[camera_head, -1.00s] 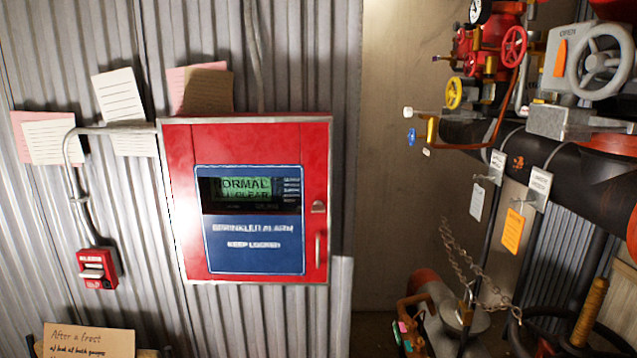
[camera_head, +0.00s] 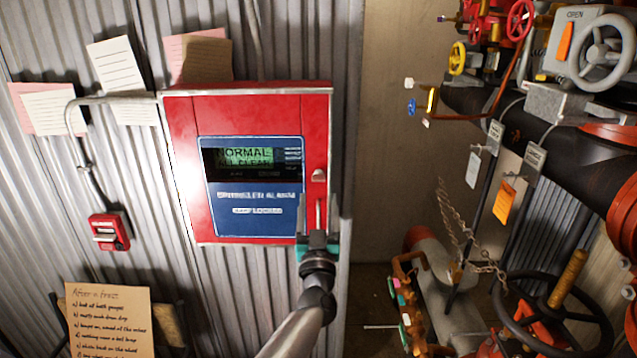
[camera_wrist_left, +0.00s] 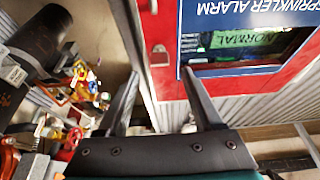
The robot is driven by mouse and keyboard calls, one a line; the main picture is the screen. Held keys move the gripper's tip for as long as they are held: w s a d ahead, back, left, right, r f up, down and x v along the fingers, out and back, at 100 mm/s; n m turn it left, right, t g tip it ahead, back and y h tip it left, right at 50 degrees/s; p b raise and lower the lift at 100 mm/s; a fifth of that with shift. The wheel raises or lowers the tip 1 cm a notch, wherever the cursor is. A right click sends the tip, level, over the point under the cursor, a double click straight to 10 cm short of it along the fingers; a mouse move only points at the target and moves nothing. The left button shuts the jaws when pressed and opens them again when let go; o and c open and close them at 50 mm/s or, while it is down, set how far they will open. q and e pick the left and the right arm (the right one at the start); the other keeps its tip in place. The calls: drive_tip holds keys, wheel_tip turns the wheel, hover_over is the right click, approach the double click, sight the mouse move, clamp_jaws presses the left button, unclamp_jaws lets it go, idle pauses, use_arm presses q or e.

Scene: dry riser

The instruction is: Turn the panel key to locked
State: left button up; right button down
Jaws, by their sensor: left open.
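The red alarm panel (camera_head: 185,170) hangs on the corrugated wall, with a display reading NORMAL. A small silver fitting (camera_head: 319,175), which looks like its lock or key, sits at the panel's right edge. It also shows in the left wrist view (camera_wrist_left: 160,54); I cannot tell its turn position. A slim handle (camera_head: 319,212) is below it, partly behind my gripper. My left gripper (camera_head: 318,218) is open in front of the panel's lower right corner, below the fitting. In the left wrist view, its fingers (camera_wrist_left: 162,82) are apart with nothing held. My right gripper is out of view.
Red and black pipework with valves (camera_head: 560,150) fills the right side. A chain (camera_head: 455,235) and a large black handwheel (camera_head: 550,315) are lower right. A red alarm box (camera_head: 110,232) and a handwritten note (camera_head: 110,320) are at left. Bare wall lies right of the panel.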

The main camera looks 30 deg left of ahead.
sight(318, 180)
use_arm(q)
drive_tip(key=x, duration=0.6)
drive_tip(key=shift+w+a+b, duration=0.1)
drive_tip(key=shift+w+b, duration=0.1)
drive_tip(key=shift+b, duration=0.15)
clamp_jaws()
idle(0.3)
